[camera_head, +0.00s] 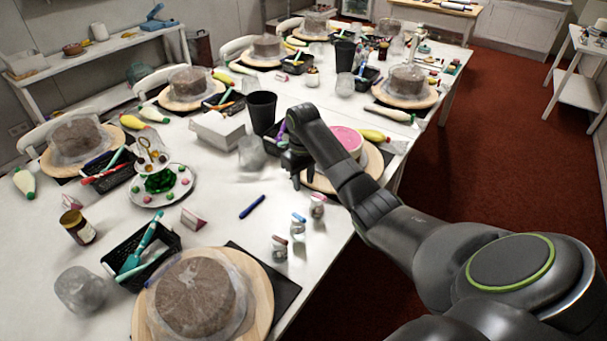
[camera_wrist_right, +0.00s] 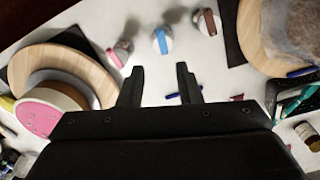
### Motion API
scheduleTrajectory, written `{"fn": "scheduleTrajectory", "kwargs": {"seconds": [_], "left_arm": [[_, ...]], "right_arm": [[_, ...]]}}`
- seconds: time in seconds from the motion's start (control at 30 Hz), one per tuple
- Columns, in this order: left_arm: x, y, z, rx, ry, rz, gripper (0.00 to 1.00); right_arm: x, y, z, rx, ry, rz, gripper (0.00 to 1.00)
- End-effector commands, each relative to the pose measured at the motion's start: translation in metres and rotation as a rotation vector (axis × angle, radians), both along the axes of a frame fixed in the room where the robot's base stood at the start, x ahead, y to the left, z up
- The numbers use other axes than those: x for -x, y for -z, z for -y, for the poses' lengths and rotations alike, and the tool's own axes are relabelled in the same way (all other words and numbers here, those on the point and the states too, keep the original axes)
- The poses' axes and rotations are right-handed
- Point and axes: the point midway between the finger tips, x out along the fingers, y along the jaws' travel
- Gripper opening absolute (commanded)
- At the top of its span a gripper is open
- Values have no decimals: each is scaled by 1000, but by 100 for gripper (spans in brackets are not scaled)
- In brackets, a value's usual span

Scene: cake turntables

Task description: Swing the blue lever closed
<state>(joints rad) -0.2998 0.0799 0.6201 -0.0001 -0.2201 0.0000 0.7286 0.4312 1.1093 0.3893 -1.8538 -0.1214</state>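A small clear jar with a blue lever (camera_head: 299,217) on top stands on the white table, in the middle of a row of three. The blue lever also shows in the right wrist view (camera_wrist_right: 160,39), top centre, beyond my fingertips. The frames are too small to tell how far the lever is swung. My right gripper (camera_head: 296,178) is over the table, behind and apart from the jars. In the right wrist view its two fingers (camera_wrist_right: 160,80) are spread with nothing held between them. My left gripper is not in view.
A jar with a pink lever (camera_wrist_right: 114,58) and one with a brown lever (camera_wrist_right: 209,21) flank the blue one. A pink-topped cake (camera_wrist_right: 40,112) on a wooden turntable (camera_wrist_right: 72,66) is close to my right gripper. A blue pen (camera_head: 252,206) lies left of the jars.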

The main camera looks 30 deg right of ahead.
Motion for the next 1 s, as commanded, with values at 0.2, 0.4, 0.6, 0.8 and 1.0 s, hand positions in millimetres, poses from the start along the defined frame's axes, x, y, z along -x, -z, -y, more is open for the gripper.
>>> {"fn": "scheduleTrajectory", "kwargs": {"seconds": [0.2,0.4,0.6,0.8,1.0], "left_arm": [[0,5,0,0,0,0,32],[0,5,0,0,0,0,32],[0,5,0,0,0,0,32],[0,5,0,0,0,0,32],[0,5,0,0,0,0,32]], "right_arm": [[0,-20,0,1,0,0,32],[0,-23,0,0,0,-1,32],[0,-23,0,0,0,-1,32],[1,-21,0,1,0,-1,32],[28,16,-7,23,-13,13,32]]}}
